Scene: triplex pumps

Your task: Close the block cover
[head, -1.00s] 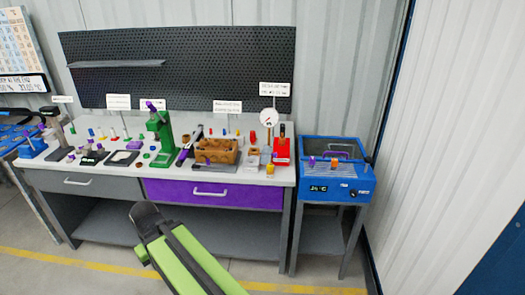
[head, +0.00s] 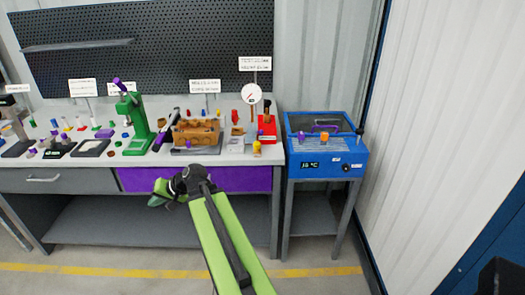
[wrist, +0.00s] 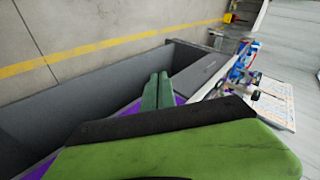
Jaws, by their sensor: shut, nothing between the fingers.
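A brown block (head: 195,133) with round openings sits on the workbench, right of the green press. I cannot make out a separate cover on it. My gripper (head: 158,198) is in front of the bench, below the worktop and left of my wrist, apart from the block. In the wrist view, my gripper's two green fingers (wrist: 158,78) are together with nothing between them. The block does not show clearly in the wrist view.
The workbench has a purple drawer (head: 240,179) and an open lower shelf. A green press (head: 134,122), a red stand (head: 267,130) and small loose parts crowd the top. A blue unit (head: 326,158) stands at the right. Floor in front is clear.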

